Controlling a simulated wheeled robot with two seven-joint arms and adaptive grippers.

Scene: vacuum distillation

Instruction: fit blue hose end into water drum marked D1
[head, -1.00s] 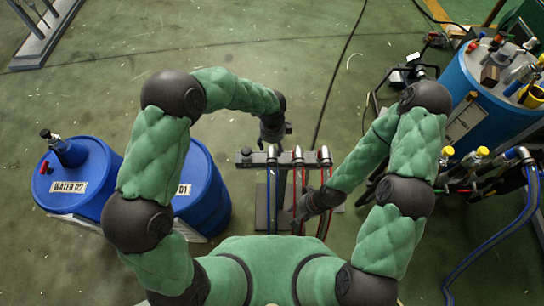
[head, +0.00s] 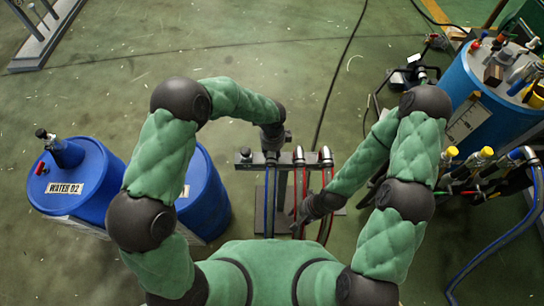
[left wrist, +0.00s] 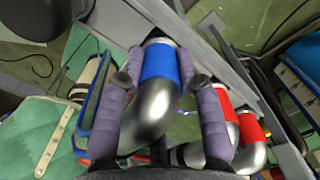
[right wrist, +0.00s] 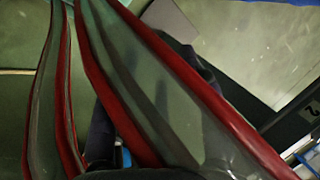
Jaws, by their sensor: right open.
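The blue hose (head: 270,200) hangs from the rack, its bent metal end with a blue band (left wrist: 160,64) showing in the left wrist view. My left gripper (head: 270,146) is at this end, with one finger (left wrist: 121,105) on each side of it. I cannot tell whether the fingers press on it. Drum D1 (head: 208,200) is the blue drum beside the rack on the left. My left arm hides part of its top and most of its label. My right gripper (head: 299,214) is open beside the red hoses (head: 303,190), low in front of the rack.
The rack bar (head: 244,166) also holds two red-banded hose ends (left wrist: 221,98). Drum D2 (head: 75,185) stands left of D1. A light-blue drum (head: 466,122) with fittings stands at the right. The floor behind the rack is mostly clear.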

